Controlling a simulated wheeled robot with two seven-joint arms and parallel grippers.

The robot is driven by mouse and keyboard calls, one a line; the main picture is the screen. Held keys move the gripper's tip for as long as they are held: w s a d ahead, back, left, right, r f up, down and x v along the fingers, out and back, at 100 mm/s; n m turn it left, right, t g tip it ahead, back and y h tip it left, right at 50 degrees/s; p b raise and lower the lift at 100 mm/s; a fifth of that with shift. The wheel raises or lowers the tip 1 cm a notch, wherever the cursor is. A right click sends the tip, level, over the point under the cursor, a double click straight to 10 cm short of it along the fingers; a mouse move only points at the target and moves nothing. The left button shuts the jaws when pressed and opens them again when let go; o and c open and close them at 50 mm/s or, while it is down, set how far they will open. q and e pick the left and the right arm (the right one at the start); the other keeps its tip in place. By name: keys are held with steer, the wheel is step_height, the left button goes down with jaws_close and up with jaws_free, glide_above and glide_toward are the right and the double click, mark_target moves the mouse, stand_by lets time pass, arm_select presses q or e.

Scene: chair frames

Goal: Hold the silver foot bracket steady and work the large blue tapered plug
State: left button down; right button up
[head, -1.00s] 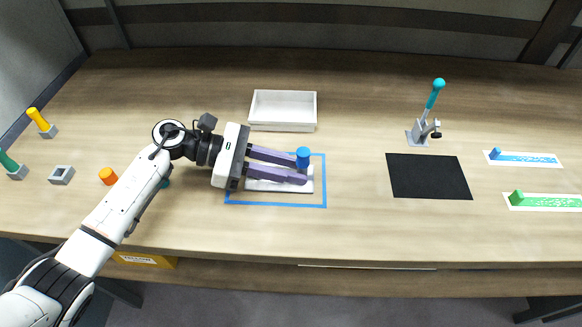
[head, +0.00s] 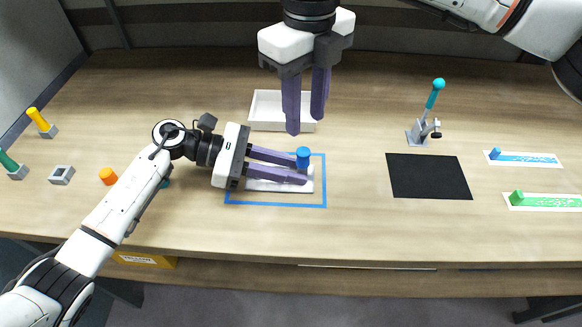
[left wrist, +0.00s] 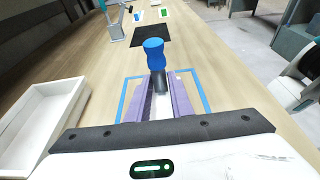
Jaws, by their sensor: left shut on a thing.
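The large blue tapered plug (head: 303,158) stands upright inside the blue-taped square; it also shows in the left wrist view (left wrist: 154,54). Its lower end sits in the silver-grey foot bracket (left wrist: 160,80), between my left fingers. The head view mostly hides the bracket behind the fingers and plug. My left gripper (head: 305,168) reaches in from the left, low over a white plate (head: 280,186), and is shut on the bracket. My right gripper (head: 305,127) points down above and behind the plug, over the white tray. Its fingers are apart, with nothing between them.
A white tray (head: 268,127) stands behind the taped square. A black mat (head: 428,177) and a teal-knobbed lever clamp (head: 421,135) are to the right. Yellow (head: 38,118) and orange (head: 107,176) plugs and an empty grey block (head: 62,175) lie left. Wood around the mat is free.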

mark_target(303, 151)
arm_select(q)
steer(key=shift+s+a+f, duration=0.1)
steer(key=shift+f, duration=0.25)
arm_select(e)
steer(key=shift+f, duration=4.3)
steer(key=shift+c, duration=0.3)
jaws_close()
steer(key=shift+r, duration=0.4)
steer(key=shift+r, duration=2.35)
